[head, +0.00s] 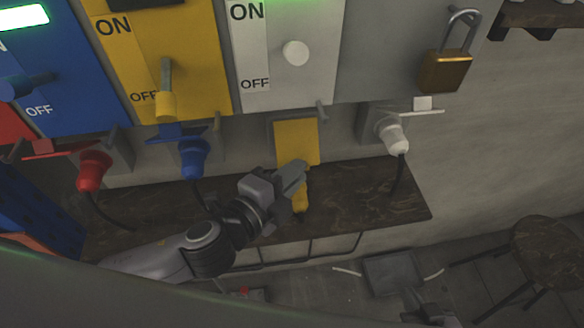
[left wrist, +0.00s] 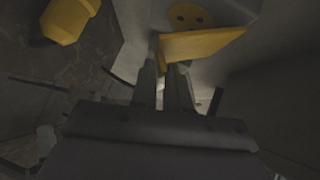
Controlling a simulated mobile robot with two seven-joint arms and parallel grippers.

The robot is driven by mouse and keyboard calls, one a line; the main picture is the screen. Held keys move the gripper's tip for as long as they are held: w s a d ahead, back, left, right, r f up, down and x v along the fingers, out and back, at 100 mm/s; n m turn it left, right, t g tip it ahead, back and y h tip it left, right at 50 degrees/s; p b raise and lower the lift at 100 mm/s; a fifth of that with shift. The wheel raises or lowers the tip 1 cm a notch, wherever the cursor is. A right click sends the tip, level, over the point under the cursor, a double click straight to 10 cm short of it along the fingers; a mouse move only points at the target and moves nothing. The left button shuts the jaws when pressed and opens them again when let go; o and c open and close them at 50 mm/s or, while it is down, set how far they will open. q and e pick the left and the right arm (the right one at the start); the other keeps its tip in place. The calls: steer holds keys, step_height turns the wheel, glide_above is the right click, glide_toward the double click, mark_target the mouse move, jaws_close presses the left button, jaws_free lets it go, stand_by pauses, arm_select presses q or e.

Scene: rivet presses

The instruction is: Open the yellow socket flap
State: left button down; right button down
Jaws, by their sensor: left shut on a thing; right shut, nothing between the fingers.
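The yellow socket flap (head: 296,140) is on the grey socket box below the white panel in the head view. In the left wrist view the flap (left wrist: 203,44) stands out at an angle from the round yellow socket face (left wrist: 190,16), whose holes show. My left gripper (head: 302,168) is at the flap's lower edge. In the left wrist view its fingers (left wrist: 167,80) are shut on the flap's edge. A yellow plug (head: 300,202) is below on the dark shelf; it also shows in the left wrist view (left wrist: 68,20). My right gripper (head: 411,293) is low at the right, shut and empty.
A red plug (head: 90,170), a blue plug (head: 193,158) and a white plug (head: 396,137) sit in neighbouring sockets. A yellow switch lever (head: 166,100) and a padlock (head: 446,68) are above. The dark shelf (head: 385,204) runs below; a round stool (head: 550,250) stands right.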

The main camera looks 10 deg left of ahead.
arm_select(q)
steer(key=shift+w+r, duration=0.25)
steer(key=shift+r, duration=0.55)
steer(key=c, duration=1.2)
jaws_free()
steer(key=shift+c, duration=0.2)
steer(key=shift+s+f, duration=0.1)
steer(key=f+b+v, duration=0.1)
steer(key=v, duration=0.6)
steer(key=shift+r, duration=0.3)
steer(key=shift+s, duration=0.1)
